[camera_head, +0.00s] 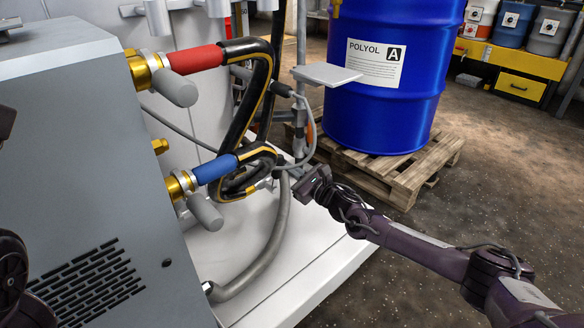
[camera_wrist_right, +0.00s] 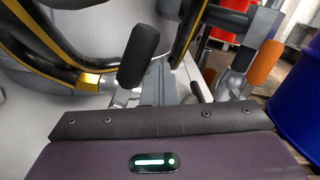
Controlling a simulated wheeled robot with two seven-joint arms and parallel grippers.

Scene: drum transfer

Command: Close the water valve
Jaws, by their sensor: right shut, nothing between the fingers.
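No valve in view carries a readable water label. On the grey machine, a brass valve fitting (camera_head: 180,186) joins a blue-sleeved hose (camera_head: 215,168) and has a grey cylindrical handle (camera_head: 205,212). A similar brass fitting (camera_head: 140,70) above it joins a red-sleeved hose (camera_head: 196,59). My right gripper (camera_head: 292,174) is shut and empty, right of the hose loops and away from both grey handles. In the right wrist view, a black lever handle (camera_wrist_right: 138,55) on a metal fitting stands close ahead of the gripper (camera_wrist_right: 155,92); contact cannot be told. My left gripper is not in view.
A blue drum (camera_head: 385,95) stands on a wooden pallet (camera_head: 405,178) behind the right arm. A grey hose (camera_head: 265,258) curves over the white platform (camera_head: 300,268). An orange handle (camera_wrist_right: 265,62) shows at the right of the wrist view. Floor is open at the right.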

